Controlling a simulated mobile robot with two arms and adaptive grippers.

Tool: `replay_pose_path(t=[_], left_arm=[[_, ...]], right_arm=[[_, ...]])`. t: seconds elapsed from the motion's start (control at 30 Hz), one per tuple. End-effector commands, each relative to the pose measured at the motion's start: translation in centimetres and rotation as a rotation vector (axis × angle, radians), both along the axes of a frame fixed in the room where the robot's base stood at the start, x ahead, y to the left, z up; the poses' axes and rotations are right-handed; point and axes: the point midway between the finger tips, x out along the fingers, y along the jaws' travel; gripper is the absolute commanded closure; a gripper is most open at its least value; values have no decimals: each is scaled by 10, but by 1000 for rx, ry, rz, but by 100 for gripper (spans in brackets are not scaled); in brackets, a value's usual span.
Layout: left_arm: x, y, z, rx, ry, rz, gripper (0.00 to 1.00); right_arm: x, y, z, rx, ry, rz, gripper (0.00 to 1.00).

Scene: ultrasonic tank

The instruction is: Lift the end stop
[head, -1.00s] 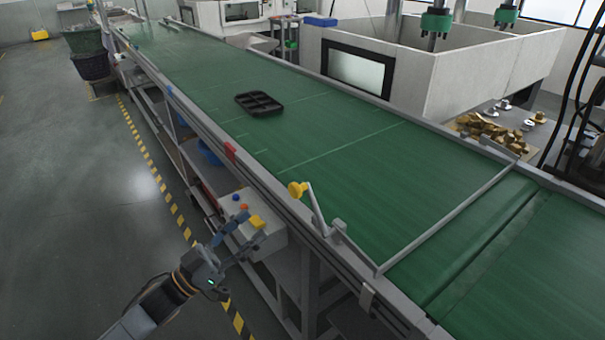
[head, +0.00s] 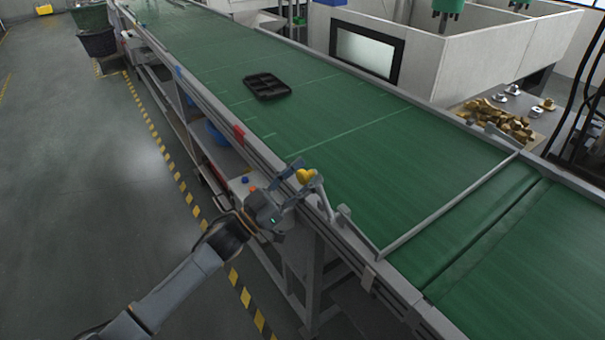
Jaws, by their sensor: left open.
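The end stop (head: 450,206) is a grey bar lying low across the green conveyor belt. At its near side a short grey lever (head: 326,205) stands up from the conveyor's edge, tipped with a yellow knob (head: 306,176). My left gripper (head: 308,173) is open at the knob, with its fingers on either side of it. I cannot tell whether they touch it. My right gripper is not in view.
A black divided tray (head: 267,87) sits on the belt (head: 340,120) farther up. A control box (head: 240,186) with buttons is partly hidden behind my left arm. Brass parts (head: 497,120) lie on a table beyond the belt.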

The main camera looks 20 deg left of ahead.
Motion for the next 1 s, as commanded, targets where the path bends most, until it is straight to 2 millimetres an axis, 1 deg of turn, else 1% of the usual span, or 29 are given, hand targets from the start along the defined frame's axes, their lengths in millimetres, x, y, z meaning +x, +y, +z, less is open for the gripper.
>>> replay_pose_path(t=[0.1, 0.13, 0.27, 0.3, 0.4, 0.77, 1.0], left_arm=[[0, 0, 0, 0, 0, 0, 45], [0, 0, 0, 0, 0, 0, 47], [0, 0, 0, 0, 0, 0, 74], [0, 0, 0, -1, -1, 0, 82], [0, 0, 0, -1, -1, 0, 100], [1, 2, -2, -20, 16, 0, 100], [8, 10, -11, -112, 89, 1, 100]], right_arm=[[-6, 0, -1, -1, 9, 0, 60], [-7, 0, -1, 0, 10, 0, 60], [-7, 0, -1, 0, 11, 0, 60], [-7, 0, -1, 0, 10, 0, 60], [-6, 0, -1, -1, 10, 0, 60], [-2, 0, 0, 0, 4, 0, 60], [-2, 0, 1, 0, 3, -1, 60]])
